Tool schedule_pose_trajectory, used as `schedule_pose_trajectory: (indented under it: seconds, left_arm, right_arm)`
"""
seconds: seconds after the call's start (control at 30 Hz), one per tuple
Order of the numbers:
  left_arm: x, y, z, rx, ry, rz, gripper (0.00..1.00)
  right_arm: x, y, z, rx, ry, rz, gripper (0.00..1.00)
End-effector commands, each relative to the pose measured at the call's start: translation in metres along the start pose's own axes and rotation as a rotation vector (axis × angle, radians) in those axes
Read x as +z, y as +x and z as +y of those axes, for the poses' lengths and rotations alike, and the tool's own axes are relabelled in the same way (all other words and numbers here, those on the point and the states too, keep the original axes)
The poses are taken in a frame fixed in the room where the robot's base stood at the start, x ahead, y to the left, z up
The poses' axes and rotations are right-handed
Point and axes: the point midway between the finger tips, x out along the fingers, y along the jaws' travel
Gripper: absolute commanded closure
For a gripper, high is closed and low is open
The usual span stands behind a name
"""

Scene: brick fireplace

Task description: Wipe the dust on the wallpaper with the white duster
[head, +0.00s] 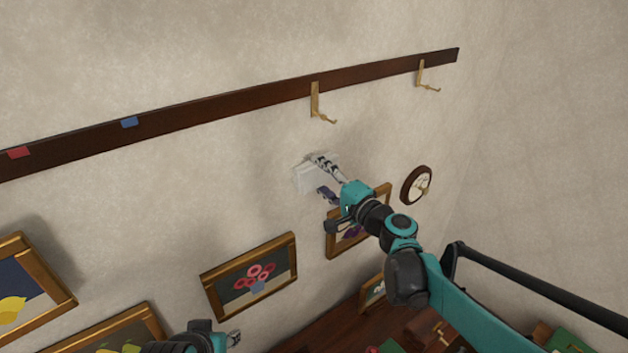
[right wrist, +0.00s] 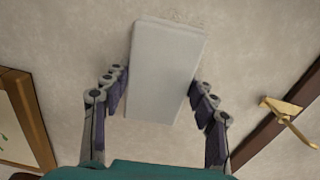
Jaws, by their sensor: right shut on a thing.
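The white duster (head: 305,177) is a pale block in front of the wallpaper (head: 225,185), below the dark rail. My right gripper (head: 328,178) is shut on the duster. In the right wrist view the duster (right wrist: 165,75) sits between the two fingers of the right gripper (right wrist: 158,88), its far end toward the wall. I cannot tell whether it touches the wallpaper. Faint specks (right wrist: 178,18) show on the wallpaper by its far edge; no clear dust patch stands out. My left gripper (head: 233,339) shows only partly at the bottom edge, its jaws unclear.
A dark wooden rail (head: 215,103) with brass hooks (head: 316,103) runs above the duster. A framed flower picture (head: 250,276) hangs below left. Another frame (head: 345,238) is partly behind my right arm. A round wall piece (head: 416,186) hangs to the right.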

Motion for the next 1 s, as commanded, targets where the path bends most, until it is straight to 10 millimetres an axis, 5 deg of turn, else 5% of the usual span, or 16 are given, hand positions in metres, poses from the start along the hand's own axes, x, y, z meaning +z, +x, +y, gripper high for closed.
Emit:
schedule_pose_trajectory:
  seconds: [0.37, 1.0]
  left_arm:
    - [0.003, 0.004, 0.0, 0.0, 0.0, 0.0, 0.6]
    - [0.002, 0.003, 0.0, 0.0, 0.0, 0.0, 0.6]
  right_arm:
    - [-0.015, 0.005, 0.001, 0.0, 0.0, -0.001, 0.65]
    - [0.027, 0.003, -0.002, 0.0, 0.0, -0.004, 0.65]
